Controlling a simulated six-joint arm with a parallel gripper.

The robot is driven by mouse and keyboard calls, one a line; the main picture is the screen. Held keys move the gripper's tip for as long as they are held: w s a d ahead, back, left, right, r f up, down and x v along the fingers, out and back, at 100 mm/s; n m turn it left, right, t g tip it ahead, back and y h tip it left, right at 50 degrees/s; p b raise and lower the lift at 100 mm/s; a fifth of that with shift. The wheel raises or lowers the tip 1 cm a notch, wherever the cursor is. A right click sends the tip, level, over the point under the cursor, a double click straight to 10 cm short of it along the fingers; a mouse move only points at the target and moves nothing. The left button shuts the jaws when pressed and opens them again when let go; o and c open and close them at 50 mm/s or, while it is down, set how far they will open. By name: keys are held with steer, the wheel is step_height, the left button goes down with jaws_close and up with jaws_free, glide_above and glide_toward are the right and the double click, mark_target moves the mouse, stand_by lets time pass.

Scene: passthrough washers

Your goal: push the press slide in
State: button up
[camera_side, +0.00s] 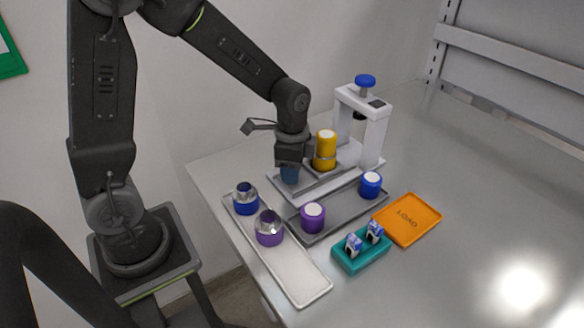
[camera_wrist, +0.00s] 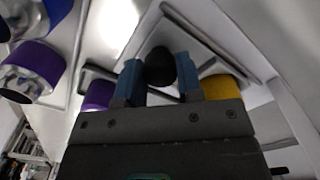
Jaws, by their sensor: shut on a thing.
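The press (camera_side: 376,132) is a white arch with a blue knob on top, standing on a pale base at the back of the bench. Its slide (camera_side: 345,160) carries a yellow cylinder (camera_side: 326,143) with a white top, in front of and left of the arch. The yellow cylinder also shows in the wrist view (camera_wrist: 222,87). My gripper (camera_side: 289,175) is low at the left end of the slide. In the wrist view its blue fingers (camera_wrist: 158,82) are shut on a round black knob (camera_wrist: 159,66). In the side view the gripper hides this knob.
A grey tray (camera_side: 340,211) in front holds a purple cylinder (camera_side: 313,217) and a blue cylinder (camera_side: 371,185). A pale tray (camera_side: 300,281) holds blue and purple ringed parts. A teal block (camera_side: 361,252) and an orange LOAD tray (camera_side: 409,219) lie at right. The bench's right side is clear.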

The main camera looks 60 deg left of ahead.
mark_target(318, 153)
jaws_close()
steer(key=shift+w, duration=3.6)
steer(key=o, duration=0.6)
jaws_free()
step_height(318, 153, up, 14)
steer(key=shift+f, duration=0.1)
